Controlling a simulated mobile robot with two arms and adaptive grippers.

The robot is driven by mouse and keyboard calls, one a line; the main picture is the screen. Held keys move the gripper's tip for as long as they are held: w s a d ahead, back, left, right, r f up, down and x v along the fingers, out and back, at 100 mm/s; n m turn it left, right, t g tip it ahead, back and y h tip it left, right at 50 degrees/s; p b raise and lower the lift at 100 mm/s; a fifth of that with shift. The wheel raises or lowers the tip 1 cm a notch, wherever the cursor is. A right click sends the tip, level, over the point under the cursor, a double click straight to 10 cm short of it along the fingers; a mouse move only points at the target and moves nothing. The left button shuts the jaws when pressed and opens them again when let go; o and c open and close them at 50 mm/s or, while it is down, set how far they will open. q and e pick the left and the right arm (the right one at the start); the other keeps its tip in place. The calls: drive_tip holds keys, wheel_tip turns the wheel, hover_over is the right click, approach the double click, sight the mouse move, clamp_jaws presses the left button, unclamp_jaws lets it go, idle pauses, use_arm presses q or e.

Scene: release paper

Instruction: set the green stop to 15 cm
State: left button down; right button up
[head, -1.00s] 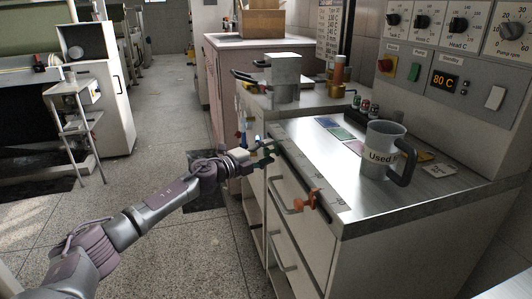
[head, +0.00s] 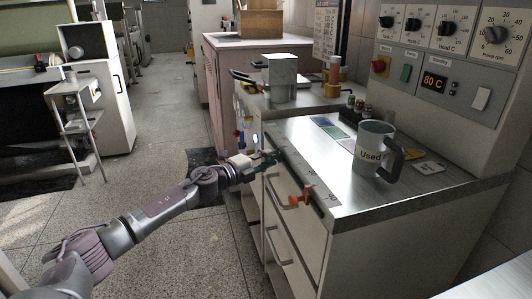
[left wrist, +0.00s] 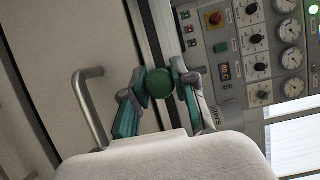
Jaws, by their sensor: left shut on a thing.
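The green stop (left wrist: 159,83) shows as a round green knob in the left wrist view, between the two fingers of my left gripper (left wrist: 160,88), which is shut on it. In the head view my left gripper (head: 268,160) is at the front edge of the metal worktop, near the far part of the scale rail (head: 300,175), and mostly hides the stop. An orange stop (head: 302,195) sits on the same rail, nearer to me. The scale marks are too small to read. My right gripper is in neither view.
A grey "Used" jug (head: 370,150) stands on the worktop (head: 400,203). Coloured cards (head: 329,127) lie behind it. Drawer handles (head: 277,212) stick out below the rail.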

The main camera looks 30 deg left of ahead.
use_arm(q)
drive_tip(key=c, duration=0.9)
unclamp_jaws()
drive_tip(key=shift+a, duration=0.1)
drive_tip(key=v, duration=1.2)
